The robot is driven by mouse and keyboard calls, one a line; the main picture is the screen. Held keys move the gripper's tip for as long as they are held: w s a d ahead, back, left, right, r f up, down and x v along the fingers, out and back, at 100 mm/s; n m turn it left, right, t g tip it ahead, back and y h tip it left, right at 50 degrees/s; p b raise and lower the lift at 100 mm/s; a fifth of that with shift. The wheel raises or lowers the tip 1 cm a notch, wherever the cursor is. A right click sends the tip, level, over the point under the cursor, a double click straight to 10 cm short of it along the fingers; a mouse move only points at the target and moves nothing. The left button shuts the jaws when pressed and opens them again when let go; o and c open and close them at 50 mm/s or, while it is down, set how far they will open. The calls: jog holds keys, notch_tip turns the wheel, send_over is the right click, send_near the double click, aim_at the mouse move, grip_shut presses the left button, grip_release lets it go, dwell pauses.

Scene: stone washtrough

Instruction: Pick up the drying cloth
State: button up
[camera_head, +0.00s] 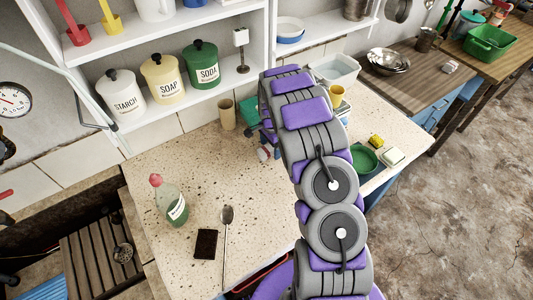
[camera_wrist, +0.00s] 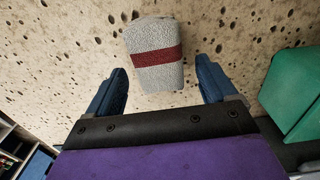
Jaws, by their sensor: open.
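The drying cloth (camera_wrist: 155,78) is a folded pale grey bundle with a dark red band across its middle. It lies on the speckled stone top (camera_wrist: 60,42) in the wrist view. My gripper (camera_wrist: 161,68) is open, with one blue finger to each side of the cloth's near part. Gaps show between the fingers and the cloth, and the cloth's far end reaches beyond the fingertips. In the head view a small red and pale patch (camera_head: 263,154), likely the cloth, shows beside my arm, which hides most of that spot.
A teal green object (camera_wrist: 298,92) stands close to the right of my gripper in the wrist view. In the head view a tan cup (camera_head: 227,114) stands behind.

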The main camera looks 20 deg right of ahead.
jog(key=shift+f, duration=0.4)
jog(key=shift+r, duration=0.1)
jog(key=c, duration=1.1)
jog(key=shift+o, duration=0.2)
jog(key=shift+r, duration=0.1)
jog(key=shift+r+p, duration=0.3)
jog(key=shift+r, duration=0.35)
notch_tip(320, 180, up, 3)
jog(key=shift+f+p, duration=0.2)
jog(key=shift+p, duration=0.2)
jog(key=s+d, duration=0.2)
jog(key=s, duration=0.2)
jog(key=s+d+p, duration=0.1)
jog(key=s+d, duration=0.2)
jog(key=s, duration=0.2)
jog(key=s+d+r+p, duration=0.1)
jog(key=s+d, duration=0.1)
jog(key=s, duration=0.3)
jog(key=shift+s+d, duration=0.1)
jog(key=shift+d, duration=0.2)
jog(key=o, duration=0.5)
jog(key=c, duration=0.4)
